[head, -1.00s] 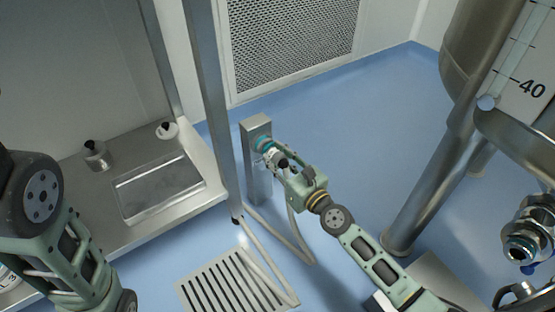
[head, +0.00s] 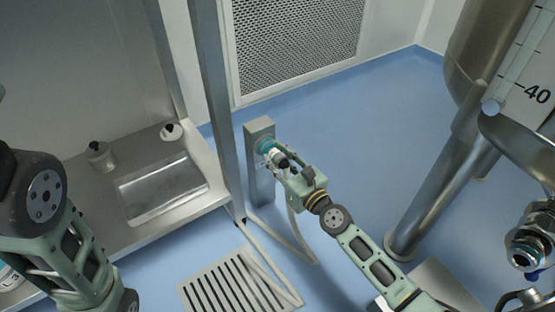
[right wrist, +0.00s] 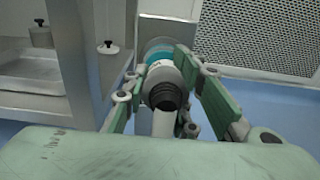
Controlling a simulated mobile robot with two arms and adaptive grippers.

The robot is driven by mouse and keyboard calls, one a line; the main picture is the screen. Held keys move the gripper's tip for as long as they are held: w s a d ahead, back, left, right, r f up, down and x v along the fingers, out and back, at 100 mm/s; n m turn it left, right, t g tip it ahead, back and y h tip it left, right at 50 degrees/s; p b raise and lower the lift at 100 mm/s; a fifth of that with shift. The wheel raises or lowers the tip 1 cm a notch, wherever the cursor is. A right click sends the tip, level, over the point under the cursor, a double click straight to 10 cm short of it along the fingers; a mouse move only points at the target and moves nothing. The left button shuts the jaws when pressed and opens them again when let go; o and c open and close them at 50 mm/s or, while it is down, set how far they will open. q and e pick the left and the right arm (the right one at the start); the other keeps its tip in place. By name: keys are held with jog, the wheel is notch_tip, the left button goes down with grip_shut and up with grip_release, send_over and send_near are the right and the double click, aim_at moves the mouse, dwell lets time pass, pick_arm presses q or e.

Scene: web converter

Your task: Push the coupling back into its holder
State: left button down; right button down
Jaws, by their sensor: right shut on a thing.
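The coupling (head: 276,158) is a grey and white fitting with a dark end, at the top of a short steel post. The holder (head: 264,146) is a teal ring on the post's face. My right gripper (head: 282,164) is shut on the coupling, which lines up with the holder; whether it is fully seated cannot be told. In the right wrist view the coupling (right wrist: 164,84) sits between the fingers, its threaded dark end towards me, with the teal holder (right wrist: 159,52) just behind it. My left arm shows at the left, but its gripper is out of view.
The steel post (head: 258,182) stands on the blue floor beside a cabinet upright (head: 213,95). A hose (head: 297,235) hangs below the coupling to the floor near a drain grate (head: 237,286). A large tank (head: 480,55) stands at the right.

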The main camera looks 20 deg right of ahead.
jog(key=c, duration=1.4)
grip_release()
jog(key=shift+o, duration=0.3)
jog(key=v, duration=1.2)
jog(key=shift+r, duration=0.15)
